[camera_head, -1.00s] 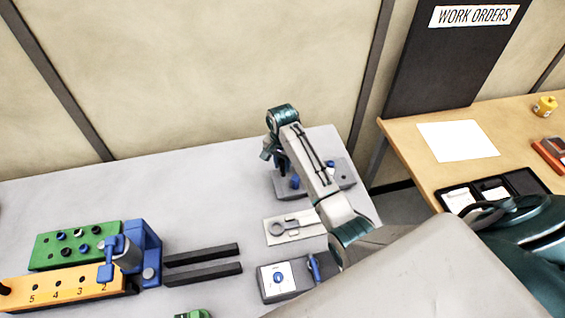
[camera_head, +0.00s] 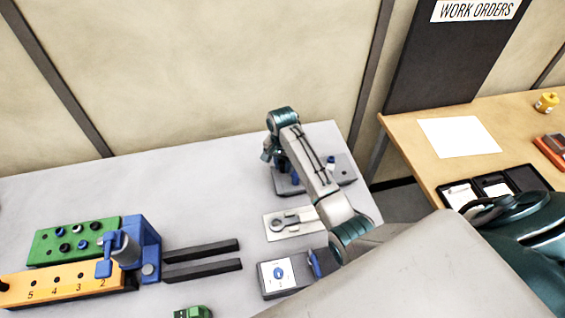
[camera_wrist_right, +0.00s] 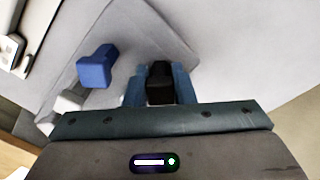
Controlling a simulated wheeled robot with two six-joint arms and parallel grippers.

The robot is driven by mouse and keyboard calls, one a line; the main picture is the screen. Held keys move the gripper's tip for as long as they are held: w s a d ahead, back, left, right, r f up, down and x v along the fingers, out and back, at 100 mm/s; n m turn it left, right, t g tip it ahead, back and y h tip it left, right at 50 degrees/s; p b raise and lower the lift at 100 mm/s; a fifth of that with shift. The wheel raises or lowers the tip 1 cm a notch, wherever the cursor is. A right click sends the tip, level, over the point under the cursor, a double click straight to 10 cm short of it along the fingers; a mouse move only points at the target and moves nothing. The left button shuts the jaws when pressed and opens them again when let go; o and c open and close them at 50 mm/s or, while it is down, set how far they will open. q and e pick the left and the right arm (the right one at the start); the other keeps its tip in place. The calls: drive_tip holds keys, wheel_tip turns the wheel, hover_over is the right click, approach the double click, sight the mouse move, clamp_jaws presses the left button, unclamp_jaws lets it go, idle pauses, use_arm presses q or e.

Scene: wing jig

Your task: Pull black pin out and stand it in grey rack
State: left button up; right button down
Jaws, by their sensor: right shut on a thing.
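My right gripper (camera_head: 294,179) is over the grey rack (camera_head: 345,172) at the right end of the bench. In the right wrist view, the gripper (camera_wrist_right: 160,88) is shut on the black pin (camera_wrist_right: 160,82), held between its two blue fingers. The grey rack (camera_wrist_right: 135,32) lies beneath the fingers there. The pin's lower end is hidden, so I cannot tell whether it sits in a hole. A blue pin (camera_wrist_right: 97,68) stands in the rack beside the gripper. My left gripper is not in view.
A green block (camera_head: 50,249) with several pins and an orange numbered strip (camera_head: 65,284) stand at the left, beside a blue clamp (camera_head: 145,245). Two dark rails (camera_head: 205,262) are mid-bench. A pale plate (camera_head: 292,224) and a switch box (camera_head: 275,275) sit in front of the rack.

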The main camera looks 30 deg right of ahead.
drive_tip(key=c, duration=1.1)
unclamp_jaws()
drive_tip(key=shift+c, duration=0.2)
drive_tip(key=shift+r, duration=0.1)
drive_tip(key=shift+r, duration=0.35)
wheel_tip(320, 180, up, 5)
drive_tip(key=shift+b, duration=1)
wheel_tip(320, 180, up, 4)
drive_tip(key=shift+f+p, duration=0.2)
drive_tip(key=shift+p, duration=0.65)
drive_tip(key=shift+r+p, duration=0.65)
